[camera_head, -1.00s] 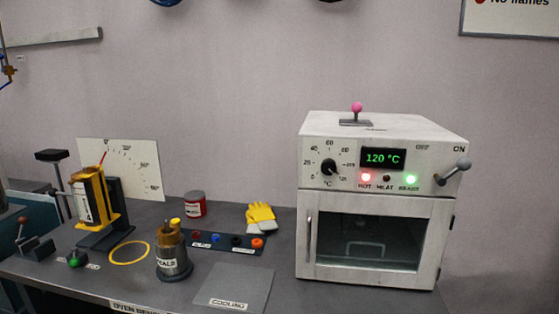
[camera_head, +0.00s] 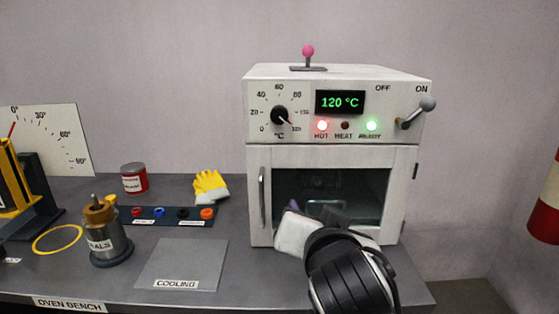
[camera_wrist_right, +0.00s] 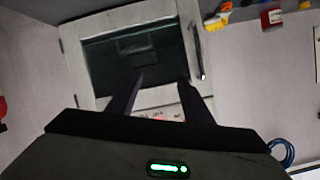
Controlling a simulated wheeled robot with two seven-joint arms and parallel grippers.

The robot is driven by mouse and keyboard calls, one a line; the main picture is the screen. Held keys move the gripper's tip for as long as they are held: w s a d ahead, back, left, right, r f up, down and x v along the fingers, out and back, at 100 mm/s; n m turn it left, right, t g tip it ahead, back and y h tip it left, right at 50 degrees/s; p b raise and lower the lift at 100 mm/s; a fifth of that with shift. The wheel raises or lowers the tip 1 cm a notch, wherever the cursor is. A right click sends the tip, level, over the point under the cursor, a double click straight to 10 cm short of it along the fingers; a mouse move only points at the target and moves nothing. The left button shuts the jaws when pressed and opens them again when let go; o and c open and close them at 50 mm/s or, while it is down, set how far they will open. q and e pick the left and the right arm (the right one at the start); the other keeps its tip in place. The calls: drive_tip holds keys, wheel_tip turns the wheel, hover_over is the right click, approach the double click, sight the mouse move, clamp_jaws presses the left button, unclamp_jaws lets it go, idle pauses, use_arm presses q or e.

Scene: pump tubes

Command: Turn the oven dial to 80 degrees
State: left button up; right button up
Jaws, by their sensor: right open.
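The white oven (camera_head: 236,107) stands on the bench; its black dial (camera_head: 280,115) is on the left of the front panel, with its pointer slanting to the lower right, near the 120 mark. The green display (camera_head: 339,102) reads 120 °C. My right gripper (camera_head: 313,210) is in front of the oven door window, below and right of the dial, open and empty. The right wrist view shows its two fingers apart (camera_wrist_right: 160,79), with the oven door (camera_wrist_right: 100,30) beyond them. My left gripper is not in view.
A door handle (camera_head: 262,196) runs down the door's left side. A lever (camera_head: 418,112) sticks out at the panel's right, toward ON. A pink-knobbed lever (camera_head: 308,52) is on top. HOT and READY lamps glow. A cooling plate (camera_head: 180,262) and metal pot (camera_head: 106,240) stand left.

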sight(280, 116)
drive_tip(key=a+r+m+t, duration=0.1)
drive_tip(key=a+r+t, duration=0.35)
drive_tip(key=r, duration=0.95)
drive_tip(key=shift+g, duration=0.35)
drive_tip(key=w, duration=0.7)
drive_tip(key=w+a+p, duration=0.1)
drive_tip(key=w, duration=0.3)
drive_tip(key=shift+r, duration=0.25)
drive_tip(key=c, duration=0.8)
drive_tip(key=shift+c, duration=1.3)
